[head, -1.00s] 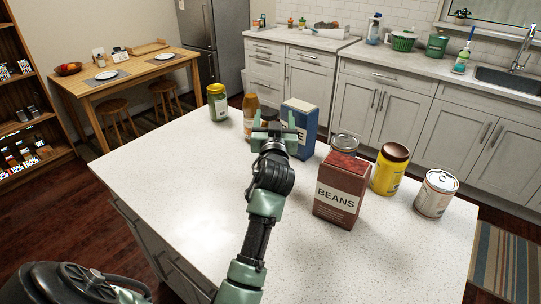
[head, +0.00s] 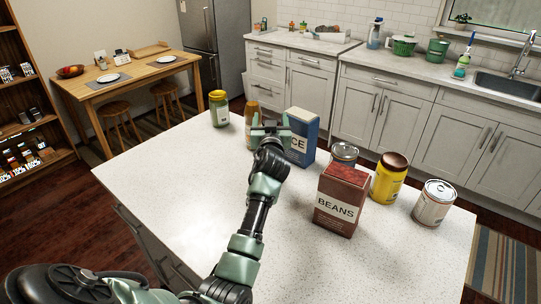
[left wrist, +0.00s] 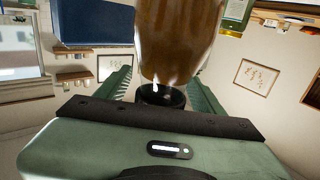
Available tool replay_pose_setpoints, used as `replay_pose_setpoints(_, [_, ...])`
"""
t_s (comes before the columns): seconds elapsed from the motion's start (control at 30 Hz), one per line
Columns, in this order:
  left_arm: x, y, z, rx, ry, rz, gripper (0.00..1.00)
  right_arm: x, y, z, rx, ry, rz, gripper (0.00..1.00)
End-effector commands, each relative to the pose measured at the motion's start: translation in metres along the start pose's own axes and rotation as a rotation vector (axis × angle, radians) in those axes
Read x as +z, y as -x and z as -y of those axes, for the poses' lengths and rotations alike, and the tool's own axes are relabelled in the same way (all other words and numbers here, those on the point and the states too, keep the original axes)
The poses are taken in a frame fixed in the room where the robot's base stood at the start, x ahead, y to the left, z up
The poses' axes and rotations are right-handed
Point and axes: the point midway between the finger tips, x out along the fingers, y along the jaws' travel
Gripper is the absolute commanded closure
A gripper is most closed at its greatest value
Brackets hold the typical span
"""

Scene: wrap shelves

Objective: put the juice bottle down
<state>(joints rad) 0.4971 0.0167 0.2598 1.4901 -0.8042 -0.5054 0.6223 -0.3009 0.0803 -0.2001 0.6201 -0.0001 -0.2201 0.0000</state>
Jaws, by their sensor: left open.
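The amber juice bottle (head: 251,108) stands upright at the far side of the white counter, just left of my left gripper (head: 271,126) in the head view. My left gripper is open, with its fingers pointing towards the far edge. In the left wrist view, which looks upside down, an amber bottle (left wrist: 180,38) with a dark cap shows between the spread fingers (left wrist: 162,88), with room on both sides. My right gripper is not in view.
A green jar (head: 218,108) stands to the left and a blue box (head: 302,137) close on the right. A beans box (head: 340,200), a grey can (head: 343,154), a yellow container (head: 388,180) and a pale can (head: 433,204) stand further right. The counter's left part (head: 190,170) is clear.

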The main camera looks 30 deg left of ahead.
Motion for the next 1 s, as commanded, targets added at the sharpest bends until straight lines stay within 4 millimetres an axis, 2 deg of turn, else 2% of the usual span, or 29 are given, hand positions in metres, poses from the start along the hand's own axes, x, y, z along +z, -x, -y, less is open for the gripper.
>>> replay_pose_setpoints(0.1, [0.0,0.0,0.0,0.0,0.0,-0.001,0.32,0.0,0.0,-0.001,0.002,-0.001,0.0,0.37])
replay_pose_setpoints(0.3, [0.0,0.0,0.0,0.0,0.0,-0.001,0.88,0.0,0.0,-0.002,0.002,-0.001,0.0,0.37])
replay_pose_setpoints(0.33, [0.0,0.0,0.0,0.0,0.0,-0.001,0.96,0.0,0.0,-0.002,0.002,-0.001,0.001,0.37])
replay_pose_setpoints(0.37, [0.0,0.0,0.0,0.0,0.0,-0.001,1.0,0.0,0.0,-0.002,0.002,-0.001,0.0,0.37])
replay_pose_setpoints(0.77, [-0.005,0.0,0.0,0.0,0.001,-0.007,1.0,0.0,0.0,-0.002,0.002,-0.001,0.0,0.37])
replay_pose_setpoints(1.0, [-0.029,0.0,0.001,-0.001,0.002,-0.012,1.0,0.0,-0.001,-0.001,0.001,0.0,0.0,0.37])
